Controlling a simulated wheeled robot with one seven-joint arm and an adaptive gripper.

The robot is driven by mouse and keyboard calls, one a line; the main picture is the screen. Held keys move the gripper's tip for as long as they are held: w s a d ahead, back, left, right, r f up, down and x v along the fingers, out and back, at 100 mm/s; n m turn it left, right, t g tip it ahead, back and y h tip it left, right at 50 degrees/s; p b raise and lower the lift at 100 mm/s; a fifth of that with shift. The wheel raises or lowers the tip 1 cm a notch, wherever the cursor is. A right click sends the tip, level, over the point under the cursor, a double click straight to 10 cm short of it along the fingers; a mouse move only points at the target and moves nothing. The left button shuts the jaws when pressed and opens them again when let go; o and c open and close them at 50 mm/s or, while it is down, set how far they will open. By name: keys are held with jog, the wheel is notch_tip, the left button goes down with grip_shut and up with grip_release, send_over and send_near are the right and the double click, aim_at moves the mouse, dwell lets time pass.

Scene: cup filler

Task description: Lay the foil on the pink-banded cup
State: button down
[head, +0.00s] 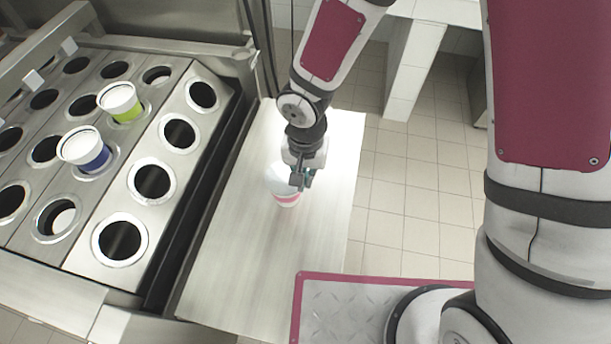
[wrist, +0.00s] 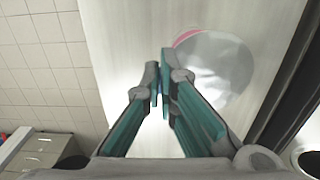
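The pink-banded cup (head: 287,200) stands upright on the steel table, partly hidden by my gripper. A pale grey, shiny round sheet, apparently the foil (wrist: 220,68), covers the cup's top in the wrist view. The cup's pink band (wrist: 187,36) shows as a thin arc past its upper left edge. In the head view the cup's top looks whitish. My gripper (head: 302,180) is at the cup's right side. In the wrist view its fingertips (wrist: 160,82) are close together, just left of the sheet's edge. I cannot tell whether they pinch anything thin.
A steel rack with round holes (head: 152,182) fills the left side. It holds a green-banded cup (head: 120,103) and a blue-banded cup (head: 84,149). The steel table (head: 240,270) is bare in front of the cup. A pink-edged plate (head: 340,300) lies at the lower middle.

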jog(key=c, duration=2.3)
grip_release()
jog(key=o, duration=0.6)
notch_tip(320, 180, up, 12)
jog(key=shift+f, duration=0.1)
